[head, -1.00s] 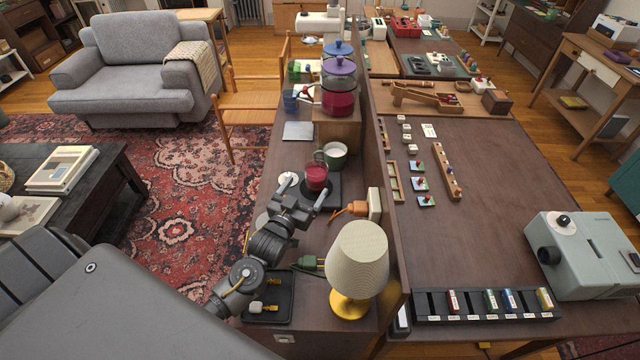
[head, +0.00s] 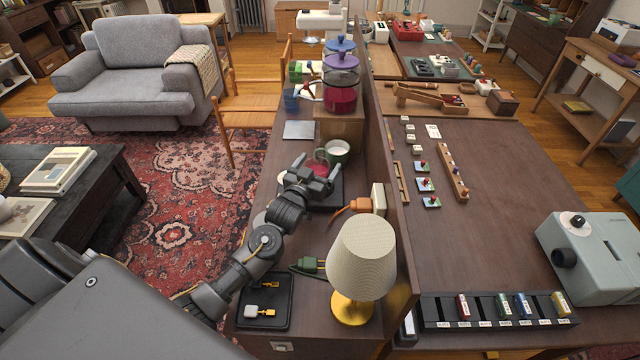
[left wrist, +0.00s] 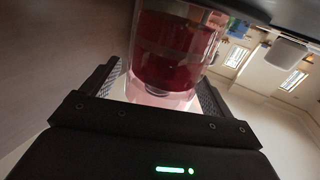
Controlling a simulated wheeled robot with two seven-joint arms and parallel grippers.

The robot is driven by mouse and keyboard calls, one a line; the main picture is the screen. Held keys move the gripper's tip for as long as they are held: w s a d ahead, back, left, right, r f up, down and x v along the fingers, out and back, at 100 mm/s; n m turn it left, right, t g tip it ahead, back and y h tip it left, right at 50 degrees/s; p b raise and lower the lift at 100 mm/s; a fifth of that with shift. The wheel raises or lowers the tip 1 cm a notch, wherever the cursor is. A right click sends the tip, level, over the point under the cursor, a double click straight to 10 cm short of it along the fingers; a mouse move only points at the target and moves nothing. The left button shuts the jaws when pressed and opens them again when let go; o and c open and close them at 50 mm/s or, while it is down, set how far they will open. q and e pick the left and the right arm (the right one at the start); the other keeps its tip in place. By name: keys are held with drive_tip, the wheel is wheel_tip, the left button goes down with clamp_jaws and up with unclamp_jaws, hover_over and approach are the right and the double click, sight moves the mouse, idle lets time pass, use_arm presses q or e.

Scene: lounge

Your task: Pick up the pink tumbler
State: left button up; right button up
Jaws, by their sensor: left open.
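The pink tumbler (head: 318,168) holds dark red liquid and stands on a dark square mat (head: 325,201) on the narrow console. In the head view my left gripper (head: 315,172) hides most of it. In the left wrist view the clear pink tumbler (left wrist: 172,52) fills the space between the two fingers of my left gripper (left wrist: 158,85). The gripper is open, with one finger on each side of the tumbler. Whether a finger touches it I cannot tell. My right gripper is not in view.
A green mug (head: 337,153) stands close behind the tumbler. An orange plug-like thing (head: 352,206) lies to the right, by the upright panel (head: 385,170). A lamp (head: 358,260) and a black tray (head: 265,298) are nearer. A purple-lidded jar (head: 341,85) stands farther back.

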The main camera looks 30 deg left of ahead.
use_arm(q)
drive_tip(key=shift+s+r, duration=0.1)
drive_tip(key=shift+c, duration=0.6)
drive_tip(key=c, duration=1.6)
drive_tip(key=shift+r, duration=0.1)
drive_tip(key=shift+r+b, duration=0.45)
drive_tip(key=shift+r, duration=0.45)
drive_tip(key=shift+s+a+r+b, duration=0.35)
drive_tip(key=shift+s+a+r, duration=0.95)
drive_tip(key=shift+s+r, duration=0.55)
drive_tip(key=shift+s+a+r+b, duration=0.3)
drive_tip(key=shift+s+a+r, duration=1.05)
drive_tip(key=shift+s+r, duration=0.5)
drive_tip(key=shift+s+a+r+b, duration=0.35)
drive_tip(key=shift+s+a+r, duration=0.95)
drive_tip(key=shift+s+r, duration=0.55)
drive_tip(key=shift+s+f, duration=0.1)
drive_tip(key=shift+s, duration=0.05)
